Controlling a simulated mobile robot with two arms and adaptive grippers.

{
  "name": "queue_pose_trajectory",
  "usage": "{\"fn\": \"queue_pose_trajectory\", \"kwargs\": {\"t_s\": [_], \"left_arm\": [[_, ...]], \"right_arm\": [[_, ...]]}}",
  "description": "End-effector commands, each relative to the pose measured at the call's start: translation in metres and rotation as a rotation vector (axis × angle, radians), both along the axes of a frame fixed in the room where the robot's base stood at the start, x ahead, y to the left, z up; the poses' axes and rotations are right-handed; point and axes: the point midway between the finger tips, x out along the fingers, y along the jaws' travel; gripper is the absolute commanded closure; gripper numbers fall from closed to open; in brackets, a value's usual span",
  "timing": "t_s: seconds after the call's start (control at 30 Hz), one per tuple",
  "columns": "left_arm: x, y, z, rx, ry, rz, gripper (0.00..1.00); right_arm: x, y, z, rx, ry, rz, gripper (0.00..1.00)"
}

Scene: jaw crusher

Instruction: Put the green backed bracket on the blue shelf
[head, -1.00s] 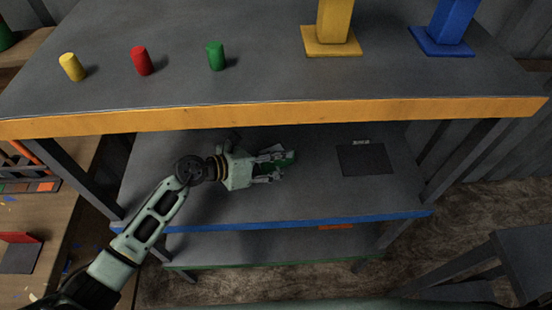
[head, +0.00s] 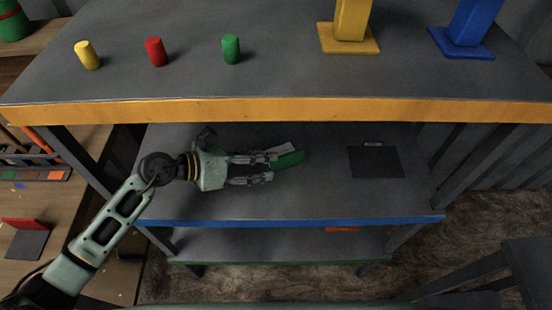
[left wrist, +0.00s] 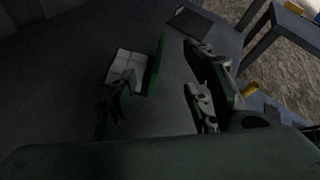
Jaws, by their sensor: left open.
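The green backed bracket (head: 291,159) rests on the blue-edged shelf (head: 320,205), the level under the orange-edged top. In the left wrist view its green upright plate (left wrist: 156,65) and pale base plate (left wrist: 127,63) show. My left gripper (head: 272,168) is open on the same shelf level, to the left of the bracket. In the head view its upper finger overlaps the bracket's left end; whether they touch I cannot tell. In the left wrist view the bracket lies ahead, near the left finger. My right gripper is not in view.
A dark flat plate (head: 375,162) lies to the right on the same shelf. The orange edge (head: 290,111) of the top runs above my arm. Yellow, red and green cylinders and two coloured stands are on the top. The shelf is clear between bracket and plate.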

Motion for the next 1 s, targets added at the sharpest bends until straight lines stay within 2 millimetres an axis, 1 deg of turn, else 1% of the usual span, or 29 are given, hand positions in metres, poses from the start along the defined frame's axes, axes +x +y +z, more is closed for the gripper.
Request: {"fn": "queue_pose_trajectory", "kwargs": {"t_s": [0.03, 0.1, 0.2, 0.3, 0.87, 1.0], "left_arm": [[-0.004, 0.008, 0.002, 0.004, -0.002, -0.002, 0.54], [-0.008, 0.017, 0.006, 0.002, 0.0, 0.0, 0.54], [-0.011, 0.025, 0.011, 0.001, 0.0, -0.001, 0.54], [-0.013, 0.029, 0.014, 0.001, 0.0, -0.002, 0.54], [-0.014, 0.03, 0.015, 0.0, -0.001, -0.001, 0.54], [-0.014, 0.03, 0.015, 0.0, 0.0, -0.001, 0.54]], "right_arm": [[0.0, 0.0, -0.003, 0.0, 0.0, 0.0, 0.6], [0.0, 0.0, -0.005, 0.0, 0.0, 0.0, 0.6], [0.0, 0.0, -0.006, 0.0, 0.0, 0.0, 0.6], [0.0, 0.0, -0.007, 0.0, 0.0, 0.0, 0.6], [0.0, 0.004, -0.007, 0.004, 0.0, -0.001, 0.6], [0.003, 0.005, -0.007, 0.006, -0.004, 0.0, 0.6]]}}
